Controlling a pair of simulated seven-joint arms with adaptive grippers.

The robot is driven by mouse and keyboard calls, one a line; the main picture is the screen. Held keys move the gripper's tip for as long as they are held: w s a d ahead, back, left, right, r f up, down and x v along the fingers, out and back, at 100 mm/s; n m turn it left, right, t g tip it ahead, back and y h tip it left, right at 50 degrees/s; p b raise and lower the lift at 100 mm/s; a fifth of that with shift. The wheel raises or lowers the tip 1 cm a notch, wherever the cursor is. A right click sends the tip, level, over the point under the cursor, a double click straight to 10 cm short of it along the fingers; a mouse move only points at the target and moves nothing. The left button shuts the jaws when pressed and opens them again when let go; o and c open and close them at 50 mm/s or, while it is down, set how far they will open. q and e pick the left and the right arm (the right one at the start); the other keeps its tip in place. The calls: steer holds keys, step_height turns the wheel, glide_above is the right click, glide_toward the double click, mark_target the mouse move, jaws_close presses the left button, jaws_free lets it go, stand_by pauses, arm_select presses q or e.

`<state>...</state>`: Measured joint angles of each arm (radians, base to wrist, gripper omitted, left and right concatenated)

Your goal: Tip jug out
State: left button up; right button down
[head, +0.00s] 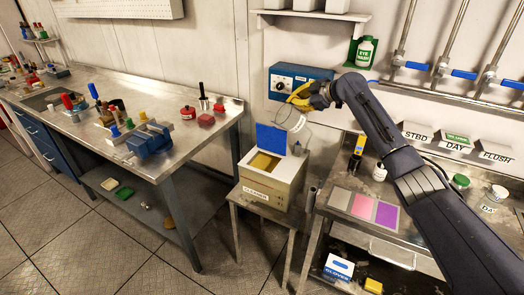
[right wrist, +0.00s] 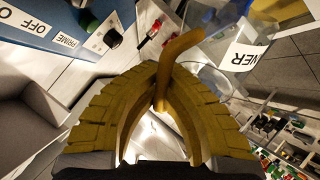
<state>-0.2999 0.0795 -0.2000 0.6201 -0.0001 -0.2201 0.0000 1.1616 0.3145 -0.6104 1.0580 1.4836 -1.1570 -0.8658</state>
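A clear jug (head: 289,119) hangs in the air at the wall, beneath and left of my right gripper (head: 302,97). It looks tilted; I cannot make out any liquid in it. In the right wrist view the ribbed yellow fingers (right wrist: 160,98) close around the jug's yellow-orange handle (right wrist: 181,46). The clear jug wall (right wrist: 208,50) and a label ending in "NER" show there beyond them. Below the jug stands a cream box (head: 268,186) with a raised blue lid (head: 271,139) and a yellowish inside. My left gripper is out of view.
A blue control box (head: 290,82) is on the wall behind the gripper. At right, a bench holds a three-coloured mat (head: 363,207) and a small white bottle (head: 379,172). A metal workbench (head: 85,120) with tools and a vise (head: 150,140) stands at left. Pipes with blue valves line the wall.

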steer(key=d+m+y, duration=0.1)
steer(key=d+m+y+p, duration=0.1)
steer(key=y, duration=0.1)
steer(key=shift+w+f+t+p, duration=0.15)
steer(key=shift+f+t+p, duration=0.15)
steer(key=w+d+r+m+t+y+p, duration=0.1)
steer(key=d+m+t+y+p, duration=0.2)
steer(key=d+m, duration=0.3)
steer(key=shift+d+m+t+y, duration=0.4)
steer(key=shift+d+y, duration=0.1)
steer(key=shift+d, duration=0.2)
stand_by(0.7)
